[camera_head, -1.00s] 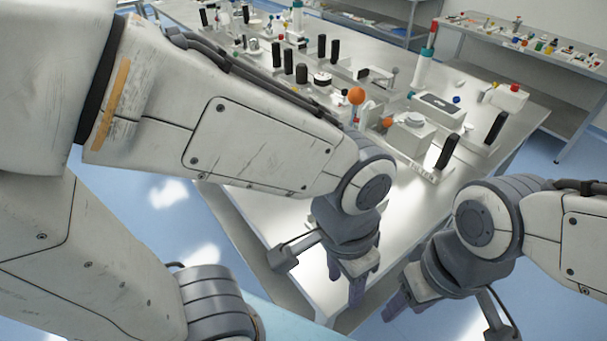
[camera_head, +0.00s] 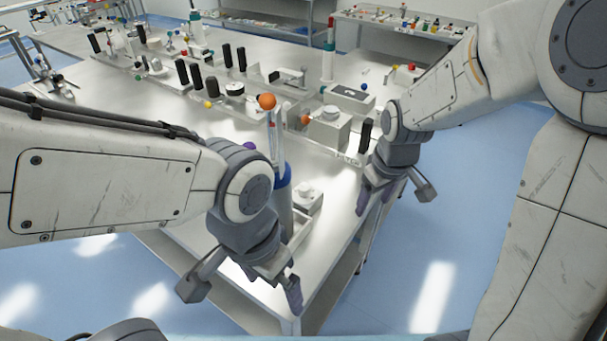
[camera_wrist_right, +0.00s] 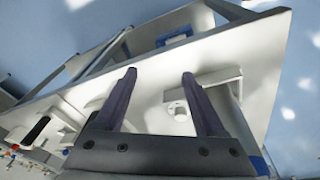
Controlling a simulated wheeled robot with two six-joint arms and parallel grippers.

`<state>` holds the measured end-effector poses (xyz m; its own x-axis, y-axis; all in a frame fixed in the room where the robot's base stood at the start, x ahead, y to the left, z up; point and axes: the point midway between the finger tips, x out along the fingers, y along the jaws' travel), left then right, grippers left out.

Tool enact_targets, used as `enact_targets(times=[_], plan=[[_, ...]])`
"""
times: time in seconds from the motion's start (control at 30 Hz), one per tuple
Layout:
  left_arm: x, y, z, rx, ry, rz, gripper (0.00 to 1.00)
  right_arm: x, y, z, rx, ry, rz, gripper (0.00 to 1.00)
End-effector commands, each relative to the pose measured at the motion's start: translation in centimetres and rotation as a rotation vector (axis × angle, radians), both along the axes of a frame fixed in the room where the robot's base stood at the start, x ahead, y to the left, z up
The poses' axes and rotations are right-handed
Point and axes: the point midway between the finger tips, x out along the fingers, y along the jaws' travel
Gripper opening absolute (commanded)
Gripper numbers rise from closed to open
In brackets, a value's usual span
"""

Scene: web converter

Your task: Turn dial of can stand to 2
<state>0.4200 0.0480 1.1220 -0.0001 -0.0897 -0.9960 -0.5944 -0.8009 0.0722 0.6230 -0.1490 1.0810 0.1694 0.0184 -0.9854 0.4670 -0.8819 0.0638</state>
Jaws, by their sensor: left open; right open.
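A low white block with a round pale knob (camera_head: 309,192) stands on the near corner of the table, right of a grey cylinder with a blue collar (camera_head: 283,200). I cannot tell for sure which part is the can stand, and no dial numbers are legible. My left gripper (camera_head: 272,281) is open and empty in front of the near table edge, apart from the knob. My right gripper (camera_head: 378,195) is open and empty by the table's right edge. In the right wrist view its fingers (camera_wrist_right: 157,76) frame a white block with a round knob (camera_wrist_right: 180,109), apart from it.
A larger white box with a grey round top (camera_head: 329,117), an orange ball (camera_head: 267,101) and several black handles stand farther back on the table (camera_head: 140,140). A shelf bench (camera_head: 405,25) is at the back. Blue floor lies open to the right.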

Motion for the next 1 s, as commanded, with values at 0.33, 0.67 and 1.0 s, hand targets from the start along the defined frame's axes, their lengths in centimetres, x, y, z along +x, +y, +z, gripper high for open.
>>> enact_targets(times=[0.33, 0.67, 1.0], plan=[[0.0, 0.0, 0.0, 0.0, 0.0, 0.0, 1.0, 8.4, 6.1, 1.0, -0.086, 0.063, 0.664, 0.72], [0.0, 0.0, 0.0, 0.0, 0.0, 0.0, 1.0, 13.2, 14.0, 1.6, -0.137, 0.12, 1.378, 0.72], [0.0, 0.0, 0.8, 0.0, 0.0, 0.0, 1.0, 13.4, 14.9, -1.3, -0.138, 0.132, 1.471, 0.72]])
